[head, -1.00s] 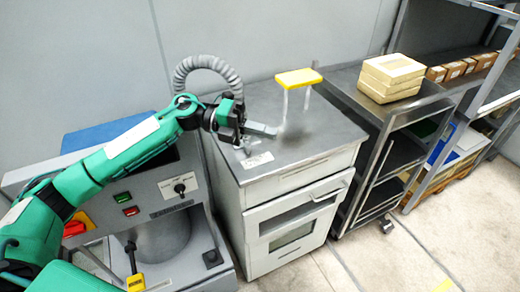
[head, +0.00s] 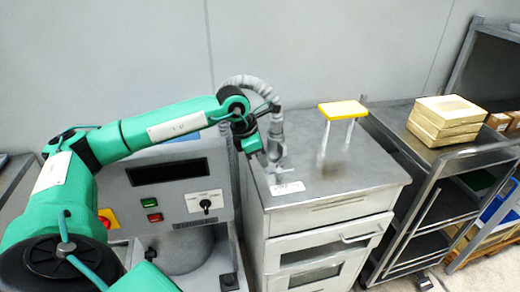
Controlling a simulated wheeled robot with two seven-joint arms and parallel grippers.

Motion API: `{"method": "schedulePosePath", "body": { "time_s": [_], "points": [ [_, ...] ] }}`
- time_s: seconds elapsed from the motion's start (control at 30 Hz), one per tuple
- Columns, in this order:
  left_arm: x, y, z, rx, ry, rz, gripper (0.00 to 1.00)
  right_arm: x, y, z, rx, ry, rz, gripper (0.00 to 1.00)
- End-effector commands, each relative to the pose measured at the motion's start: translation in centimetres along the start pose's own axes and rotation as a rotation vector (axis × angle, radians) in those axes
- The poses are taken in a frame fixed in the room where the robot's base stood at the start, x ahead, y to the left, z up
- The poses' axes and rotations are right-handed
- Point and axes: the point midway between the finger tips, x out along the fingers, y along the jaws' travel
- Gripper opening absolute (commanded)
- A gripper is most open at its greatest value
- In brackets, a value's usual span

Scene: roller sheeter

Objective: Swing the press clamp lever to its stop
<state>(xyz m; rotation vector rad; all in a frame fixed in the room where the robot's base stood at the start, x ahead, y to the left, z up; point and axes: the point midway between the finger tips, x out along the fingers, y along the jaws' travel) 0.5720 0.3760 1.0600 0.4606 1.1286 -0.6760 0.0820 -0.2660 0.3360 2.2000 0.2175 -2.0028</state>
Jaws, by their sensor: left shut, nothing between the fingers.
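A yellow bar (head: 343,109) on two pale upright legs stands on the grey cabinet top. It looks like the clamp lever, but I cannot be sure; a dark blurred patch lies at its foot. My right gripper is not in view.
The cabinet top (head: 375,172) is clear right of the yellow bar. A grey control panel (head: 180,208) with a dark screen and knob stands left of the cabinet. A ribbed hose (head: 240,82) runs behind my wrist. A cart at right bears pale boxes (head: 447,108).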

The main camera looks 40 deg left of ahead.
Motion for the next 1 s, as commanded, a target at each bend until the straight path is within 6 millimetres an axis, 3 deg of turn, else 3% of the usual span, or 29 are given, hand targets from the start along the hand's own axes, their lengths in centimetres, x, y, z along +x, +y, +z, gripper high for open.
{"method": "schedulePosePath", "body": {
  "time_s": [0.3, 0.77, 1.0],
  "points": [
    [4.3, -0.1, 0.1, -0.001, -0.001, -0.002, 0.0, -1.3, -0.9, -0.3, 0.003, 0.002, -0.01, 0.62],
    [4.9, -0.1, 0.1, -0.001, -0.002, -0.002, 0.0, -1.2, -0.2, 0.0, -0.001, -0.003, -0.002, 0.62],
    [5.6, -0.6, 1.4, -0.016, -0.003, 0.004, 0.0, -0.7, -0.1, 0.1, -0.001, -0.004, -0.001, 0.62]
  ]
}}
